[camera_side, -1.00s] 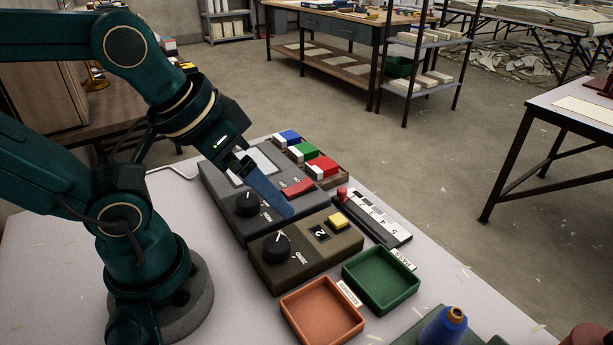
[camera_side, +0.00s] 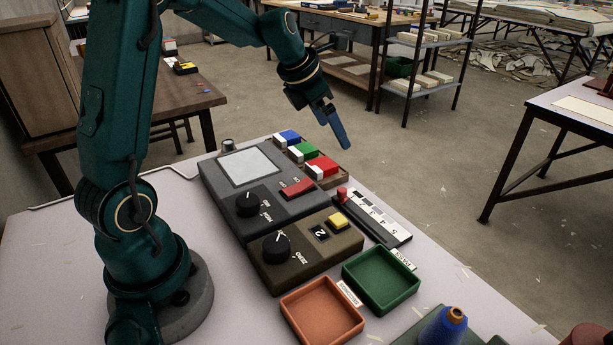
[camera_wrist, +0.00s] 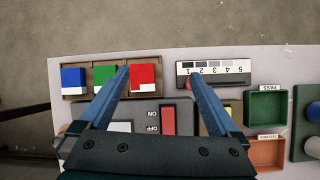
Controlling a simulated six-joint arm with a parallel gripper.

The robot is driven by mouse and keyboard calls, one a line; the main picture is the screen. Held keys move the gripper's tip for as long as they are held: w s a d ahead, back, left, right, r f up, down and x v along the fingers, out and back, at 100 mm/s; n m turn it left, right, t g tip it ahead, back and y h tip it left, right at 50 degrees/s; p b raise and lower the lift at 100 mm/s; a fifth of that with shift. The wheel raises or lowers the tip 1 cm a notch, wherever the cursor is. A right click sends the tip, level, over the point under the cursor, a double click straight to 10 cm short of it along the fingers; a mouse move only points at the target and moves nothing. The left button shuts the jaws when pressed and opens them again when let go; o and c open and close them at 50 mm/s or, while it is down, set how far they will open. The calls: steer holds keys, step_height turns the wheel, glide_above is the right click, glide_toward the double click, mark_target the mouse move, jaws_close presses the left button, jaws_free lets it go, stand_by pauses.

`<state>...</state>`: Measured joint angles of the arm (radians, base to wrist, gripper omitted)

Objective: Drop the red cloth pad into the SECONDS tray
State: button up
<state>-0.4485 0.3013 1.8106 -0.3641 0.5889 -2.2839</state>
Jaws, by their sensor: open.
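The red cloth pad (camera_side: 323,166) sits with a white piece at its side in the right end of a brown rack (camera_side: 345,180). In the wrist view the red pad (camera_wrist: 144,77) is at the upper middle, near the left fingertip. The SECONDS tray (camera_side: 322,311) is orange, empty and at the table's front; the wrist view shows it (camera_wrist: 266,153) at lower right. My gripper (camera_side: 339,128) is above and beyond the rack, pointing down.
Blue (camera_side: 290,137) and green (camera_side: 304,150) pads share the rack. An empty green PASS tray (camera_side: 381,279) adjoins the SECONDS tray. A grey device (camera_side: 240,205) with a knob and red switch, a brown dial box (camera_side: 300,262) and a numbered scale (camera_side: 375,215) stand between the rack and trays.

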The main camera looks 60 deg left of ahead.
steer(key=n+g, duration=0.1)
steer(key=n, duration=0.1)
glide_above(322, 164)
steer(key=s, duration=0.2)
steer(key=f, duration=0.6)
steer(key=shift+s+f, duration=0.15)
steer(key=shift+s, duration=0.05)
steer(key=shift+x, duration=2.3)
jaws_close()
